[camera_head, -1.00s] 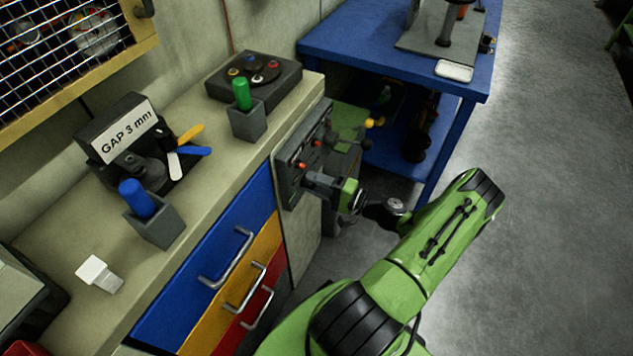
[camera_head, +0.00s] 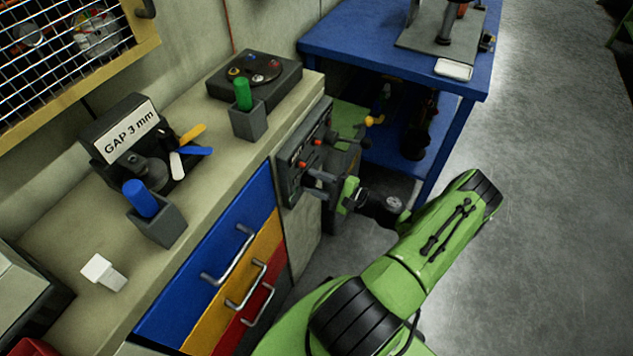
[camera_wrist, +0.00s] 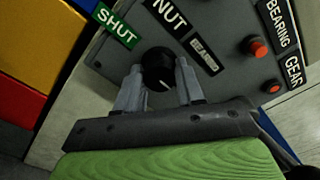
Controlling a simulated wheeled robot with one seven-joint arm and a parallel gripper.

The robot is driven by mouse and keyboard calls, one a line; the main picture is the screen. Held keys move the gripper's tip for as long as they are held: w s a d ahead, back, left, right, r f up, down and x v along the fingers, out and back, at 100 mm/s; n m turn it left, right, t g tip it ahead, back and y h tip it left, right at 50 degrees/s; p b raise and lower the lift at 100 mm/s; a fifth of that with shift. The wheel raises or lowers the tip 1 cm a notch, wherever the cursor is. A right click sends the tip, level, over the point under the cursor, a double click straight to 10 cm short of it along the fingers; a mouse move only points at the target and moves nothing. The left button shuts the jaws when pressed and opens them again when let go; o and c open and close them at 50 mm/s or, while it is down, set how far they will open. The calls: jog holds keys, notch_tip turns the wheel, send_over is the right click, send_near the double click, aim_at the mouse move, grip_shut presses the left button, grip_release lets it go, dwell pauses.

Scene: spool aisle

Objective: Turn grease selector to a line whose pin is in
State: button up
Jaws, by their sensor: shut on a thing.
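The grease selector is a round black knob (camera_wrist: 157,62) on a grey panel (camera_wrist: 222,50). Its short white pointer mark faces the bottom of the wrist view. My gripper (camera_wrist: 160,72) is shut on the knob, one grey finger on each side. In the head view my gripper (camera_head: 310,184) is at the panel and hides the knob. A green SHUT label (camera_wrist: 115,27) and a NUT label (camera_wrist: 170,15) sit above the knob. Red pins (camera_wrist: 258,48) and (camera_wrist: 274,87) stand to the right, near the BEARING (camera_wrist: 278,22) and GEAR (camera_wrist: 294,70) labels.
The panel is on the end of a bench (camera_head: 285,108) with blue, yellow and red drawers (camera_head: 212,268). A green peg (camera_head: 242,93) and a blue peg (camera_head: 140,199) stand in holders on it. A blue table (camera_head: 375,45) is behind. Floor at right is clear.

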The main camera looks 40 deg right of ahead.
dwell(0.3)
jog(key=o, duration=1)
jog(key=shift+o, duration=0.2)
jog(key=p+v, duration=0.1)
jog(key=v, duration=1.4)
jog(key=shift+s, duration=0.35)
jog(key=shift+d, duration=0.1)
